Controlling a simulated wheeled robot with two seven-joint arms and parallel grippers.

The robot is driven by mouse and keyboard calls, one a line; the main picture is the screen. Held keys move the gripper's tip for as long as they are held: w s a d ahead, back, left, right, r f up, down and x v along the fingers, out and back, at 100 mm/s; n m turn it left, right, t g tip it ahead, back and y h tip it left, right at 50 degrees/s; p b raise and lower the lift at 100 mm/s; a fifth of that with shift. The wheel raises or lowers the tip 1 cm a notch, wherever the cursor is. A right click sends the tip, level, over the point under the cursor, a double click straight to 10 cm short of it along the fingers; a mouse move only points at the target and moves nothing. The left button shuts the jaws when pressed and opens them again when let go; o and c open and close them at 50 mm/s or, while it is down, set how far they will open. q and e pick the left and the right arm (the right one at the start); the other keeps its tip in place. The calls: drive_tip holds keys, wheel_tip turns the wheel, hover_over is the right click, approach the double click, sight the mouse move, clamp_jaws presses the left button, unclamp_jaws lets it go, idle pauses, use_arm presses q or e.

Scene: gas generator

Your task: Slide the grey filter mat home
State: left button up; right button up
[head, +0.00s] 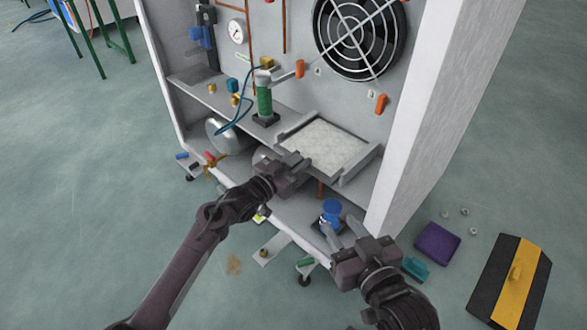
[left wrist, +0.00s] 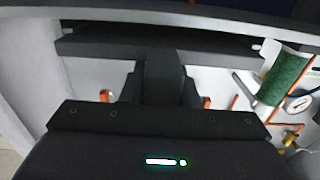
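The pale grey filter mat (head: 328,146) lies flat in a grey tray frame (head: 361,165) on the cabinet's shelf. Side rails flank it. My left gripper (head: 298,161) is at the mat's front left corner, with its fingertips close to the frame's front edge. Its fingers (left wrist: 163,80) look shut together, with nothing seen between them; whether they touch the frame or mat I cannot tell. A dark horizontal edge (left wrist: 90,47) lies just ahead of them in the left wrist view. My right gripper (head: 343,231) is open and empty, low in front of the cabinet.
A green cylinder (head: 264,101) with an orange handle stands left of the mat. A fan (head: 360,35) is on the back panel. A blue knob (head: 331,208) is just beyond my right gripper. A white side wall (head: 440,110) bounds the right. A purple block (head: 437,243) lies on the floor.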

use_arm(q)
drive_tip(key=shift+o, duration=1.1)
drive_tip(key=shift+f, duration=0.4)
drive_tip(key=shift+o, duration=1.1)
drive_tip(key=shift+r, duration=0.15)
drive_tip(key=shift+a, duration=0.15)
drive_tip(key=p+v, duration=0.2)
drive_tip(key=v, duration=0.5)
drive_tip(key=shift+s+a+p, duration=0.15)
drive_tip(key=shift+s+p, duration=0.15)
